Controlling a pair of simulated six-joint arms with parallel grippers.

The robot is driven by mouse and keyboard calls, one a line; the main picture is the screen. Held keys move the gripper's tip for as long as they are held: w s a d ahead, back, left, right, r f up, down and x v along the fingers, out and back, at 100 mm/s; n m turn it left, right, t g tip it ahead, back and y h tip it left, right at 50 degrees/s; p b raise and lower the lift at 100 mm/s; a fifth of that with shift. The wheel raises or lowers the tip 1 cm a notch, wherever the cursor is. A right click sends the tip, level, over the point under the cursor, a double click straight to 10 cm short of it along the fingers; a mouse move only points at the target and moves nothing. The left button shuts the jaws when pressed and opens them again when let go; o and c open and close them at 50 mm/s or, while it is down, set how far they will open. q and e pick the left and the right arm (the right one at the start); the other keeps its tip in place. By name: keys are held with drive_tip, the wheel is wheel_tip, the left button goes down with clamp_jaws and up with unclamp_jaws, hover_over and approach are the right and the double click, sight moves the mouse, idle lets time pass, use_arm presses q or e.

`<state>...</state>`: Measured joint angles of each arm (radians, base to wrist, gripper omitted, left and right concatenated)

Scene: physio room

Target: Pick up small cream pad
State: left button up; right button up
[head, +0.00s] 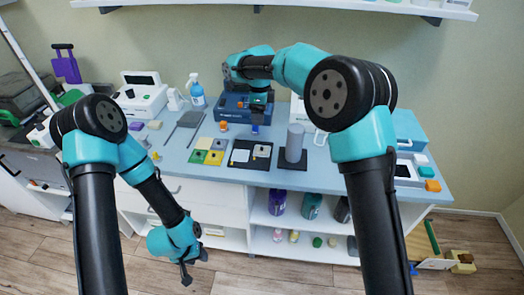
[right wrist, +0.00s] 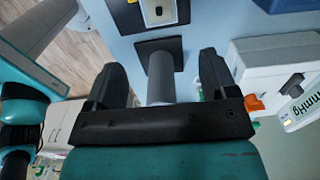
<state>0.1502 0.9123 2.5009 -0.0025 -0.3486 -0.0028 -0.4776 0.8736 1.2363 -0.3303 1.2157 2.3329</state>
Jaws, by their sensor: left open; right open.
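A small pale, cream-looking pad (head: 240,155) lies on the left part of a dark tray (head: 250,166) on the blue worktop. A second small pad (head: 262,150) with a dark middle lies on the tray's right part. I cannot tell for sure which is the cream pad. My right gripper (head: 257,127) hangs above the worktop, just behind the tray. My left gripper (head: 187,273) is open and empty, low in front of the cabinet.
A grey cylinder (head: 294,143) stands on a dark square base right of the tray. Several coloured pads (head: 214,158) lie left of it. An orange block (head: 433,185) sits at the right end.

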hover_over(261, 147)
drive_tip(key=f, duration=1)
drive_tip(key=shift+a+f, duration=0.15)
drive_tip(key=shift+a, duration=0.05)
drive_tip(key=shift+s+d+f, duration=0.1)
drive_tip(key=shift+d+f, duration=0.05)
drive_tip(key=shift+f, duration=2.45)
drive_tip(key=c, duration=0.9)
